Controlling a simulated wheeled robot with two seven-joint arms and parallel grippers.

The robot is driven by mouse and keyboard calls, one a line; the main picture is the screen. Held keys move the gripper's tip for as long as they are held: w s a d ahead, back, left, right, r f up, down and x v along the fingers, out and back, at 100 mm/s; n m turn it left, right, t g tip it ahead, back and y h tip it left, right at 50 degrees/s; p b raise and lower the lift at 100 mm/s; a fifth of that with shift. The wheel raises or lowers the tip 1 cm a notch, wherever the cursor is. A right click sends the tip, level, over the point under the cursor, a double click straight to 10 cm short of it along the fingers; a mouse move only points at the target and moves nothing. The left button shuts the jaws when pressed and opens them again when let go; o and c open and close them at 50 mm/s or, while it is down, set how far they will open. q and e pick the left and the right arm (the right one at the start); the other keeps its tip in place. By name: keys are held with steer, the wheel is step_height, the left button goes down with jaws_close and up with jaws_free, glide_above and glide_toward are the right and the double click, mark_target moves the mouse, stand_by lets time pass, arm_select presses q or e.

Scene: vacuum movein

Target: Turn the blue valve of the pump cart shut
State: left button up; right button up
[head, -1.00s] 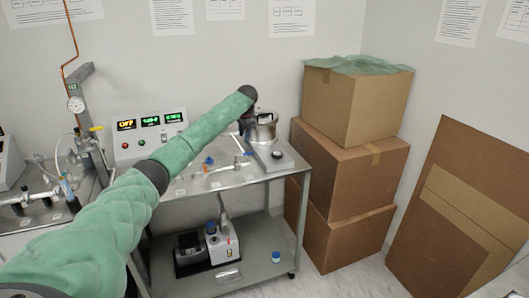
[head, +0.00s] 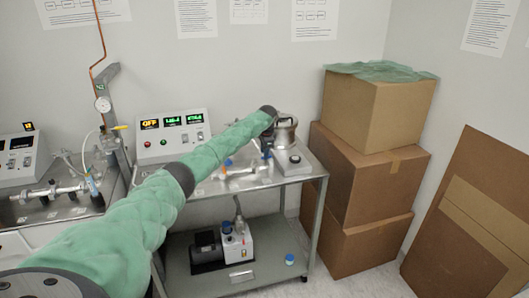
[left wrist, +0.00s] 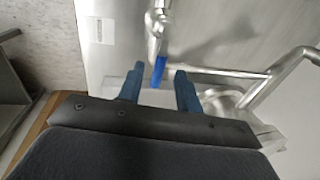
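The pump cart (head: 298,180) is a steel cart with a top and a lower shelf. My left arm, in a green sleeve, reaches over its top from the left. My left gripper (head: 267,149) points down beside the metal can, small and partly hidden in the head view. In the left wrist view, the blue valve handle (left wrist: 159,70) hangs from a metal pipe fitting. My left gripper (left wrist: 158,85) is open there, with one finger on each side of the handle's end and gaps on both sides. My right gripper is not in view.
A metal can (head: 285,132) and a gauge box (head: 294,161) stand close to the gripper. A display panel (head: 172,136) is at the back. A pump (head: 237,245) sits on the lower shelf. Stacked cardboard boxes (head: 368,178) stand right of the cart.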

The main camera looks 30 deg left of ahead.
arm_select(q)
steer(key=shift+a+f, duration=0.1)
steer(key=shift+f, duration=0.65)
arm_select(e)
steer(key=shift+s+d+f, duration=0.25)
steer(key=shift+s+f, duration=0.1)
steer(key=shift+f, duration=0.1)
arm_select(q)
jaws_close()
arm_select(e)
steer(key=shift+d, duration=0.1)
